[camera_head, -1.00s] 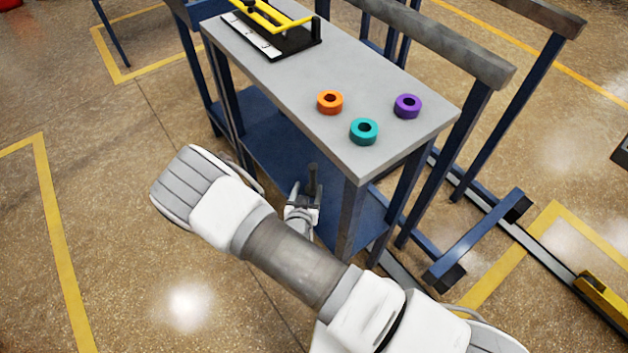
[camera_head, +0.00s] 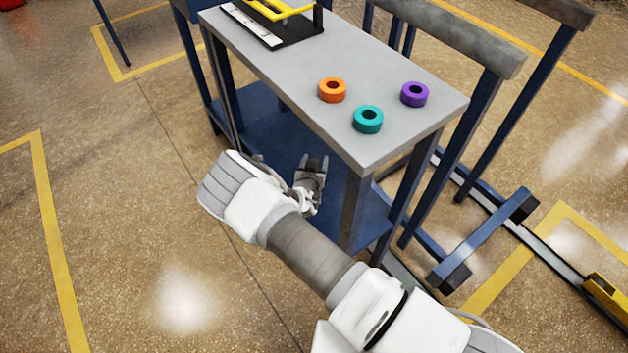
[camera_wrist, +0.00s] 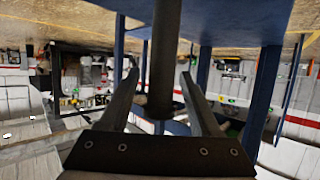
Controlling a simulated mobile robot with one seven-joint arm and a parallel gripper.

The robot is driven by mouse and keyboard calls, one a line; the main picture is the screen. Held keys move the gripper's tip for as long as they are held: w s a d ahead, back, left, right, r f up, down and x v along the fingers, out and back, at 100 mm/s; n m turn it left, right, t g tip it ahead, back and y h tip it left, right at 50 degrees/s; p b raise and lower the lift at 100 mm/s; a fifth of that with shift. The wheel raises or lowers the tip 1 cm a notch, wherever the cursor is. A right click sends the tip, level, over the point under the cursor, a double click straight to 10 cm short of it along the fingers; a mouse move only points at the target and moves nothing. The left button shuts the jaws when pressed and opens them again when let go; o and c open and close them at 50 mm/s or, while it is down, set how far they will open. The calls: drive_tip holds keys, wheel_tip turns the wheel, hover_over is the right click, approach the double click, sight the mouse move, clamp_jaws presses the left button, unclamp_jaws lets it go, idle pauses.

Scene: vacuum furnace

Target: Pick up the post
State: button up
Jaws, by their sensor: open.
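The post is a dark upright cylinder (camera_wrist: 164,55) in the wrist view, which looks upside down. It stands between the two fingers of my open gripper (camera_wrist: 161,77), with a gap showing on each side. In the head view my gripper (camera_head: 312,164) reaches in over the blue lower shelf (camera_head: 262,122) of the workbench, below the grey top. There the post is hard to tell apart from the dark fingers.
The grey bench top (camera_head: 385,60) overhangs the shelf and carries an orange ring (camera_head: 332,97), a teal ring (camera_head: 368,125) and a purple ring (camera_head: 414,100). A black tray with a yellow handle (camera_head: 270,14) is at its far end. A blue bench leg (camera_head: 352,215) stands right of my gripper.

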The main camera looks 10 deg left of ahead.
drive_tip(key=shift+w+f, duration=0.1)
drive_tip(key=shift+w, duration=0.2)
clamp_jaws()
idle(1.2)
